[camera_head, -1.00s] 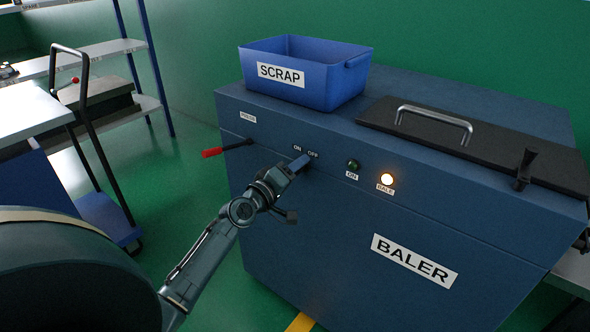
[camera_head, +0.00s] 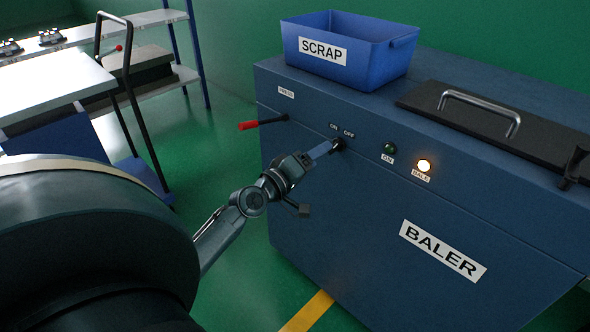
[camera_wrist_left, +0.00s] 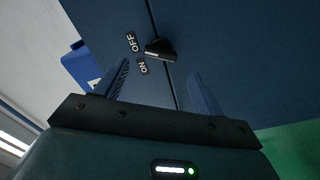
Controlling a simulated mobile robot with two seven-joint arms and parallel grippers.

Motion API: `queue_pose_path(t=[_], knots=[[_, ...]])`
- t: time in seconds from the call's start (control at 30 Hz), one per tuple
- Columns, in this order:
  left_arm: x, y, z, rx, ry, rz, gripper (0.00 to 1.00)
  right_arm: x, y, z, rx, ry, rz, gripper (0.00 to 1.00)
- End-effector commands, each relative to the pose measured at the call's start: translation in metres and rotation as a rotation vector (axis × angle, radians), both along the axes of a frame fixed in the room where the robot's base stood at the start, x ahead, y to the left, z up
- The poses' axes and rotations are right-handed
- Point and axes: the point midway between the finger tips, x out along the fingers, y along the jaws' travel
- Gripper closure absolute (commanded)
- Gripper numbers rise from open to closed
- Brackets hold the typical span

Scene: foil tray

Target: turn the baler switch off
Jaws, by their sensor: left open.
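The baler (camera_head: 350,230) is a big dark blue box with a BALER label on its front. Its switch is a small black knob (camera_head: 339,144) under the ON and OFF labels. In the left wrist view the knob (camera_wrist_left: 160,49) sits beside both labels, just beyond the fingertips. My left gripper (camera_head: 326,149) is close in front of the knob, open and empty. In the left wrist view its two fingers (camera_wrist_left: 158,72) stand apart, with nothing between them. The green ON lamp (camera_head: 389,148) looks dark, and the BALE lamp (camera_head: 424,166) glows. My right gripper is not seen.
A red-tipped lever (camera_head: 262,123) sticks out left of the switch. A blue SCRAP bin (camera_head: 365,62) and a black lid with a metal handle (camera_head: 482,107) are on top of the baler. A trolley (camera_head: 140,165) and a bench (camera_head: 55,85) stand left.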

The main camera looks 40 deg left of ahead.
Motion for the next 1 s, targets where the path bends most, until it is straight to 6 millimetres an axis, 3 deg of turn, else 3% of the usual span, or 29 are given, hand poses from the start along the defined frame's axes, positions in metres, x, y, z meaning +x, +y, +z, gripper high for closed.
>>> queue_pose_path(t=[0.2,0.4,1.0], knots=[[-0.045,0.004,-0.002,0.003,0.002,-0.001,0.31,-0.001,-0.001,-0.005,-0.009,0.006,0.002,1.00],[-0.067,0.005,-0.001,0.000,0.000,0.000,0.31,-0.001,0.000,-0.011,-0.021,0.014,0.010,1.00],[-0.073,0.006,0.000,0.000,0.000,0.001,0.31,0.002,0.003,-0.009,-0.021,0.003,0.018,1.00]])
